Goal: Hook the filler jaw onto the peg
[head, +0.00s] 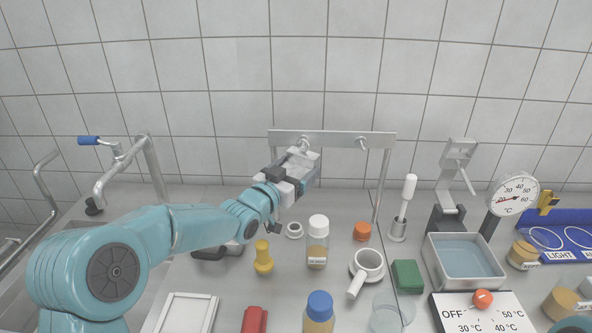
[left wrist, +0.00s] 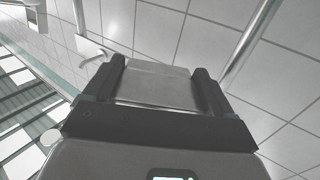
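A metal rail (head: 333,134) on two posts stands against the tiled wall and carries a left peg (head: 304,141) and a right peg (head: 362,144). My left gripper (head: 291,176) is raised just below the left peg. It is shut on a grey block-like piece, which I take to be the filler jaw (head: 300,159). In the left wrist view the jaw (left wrist: 157,86) sits between the two dark fingers of the gripper (left wrist: 158,92). A pale hook-like part (left wrist: 91,48) shows beyond it. I cannot tell whether the jaw touches the peg. My right gripper is out of view.
Below the gripper stand a yellow stopper (head: 263,258), a white-capped bottle (head: 318,242) and a blue-capped bottle (head: 319,313). A round-bodied handled piece (head: 367,265) and an orange cap (head: 362,231) lie further right. A metal tray (head: 432,258) and dial gauge (head: 515,194) stand at right.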

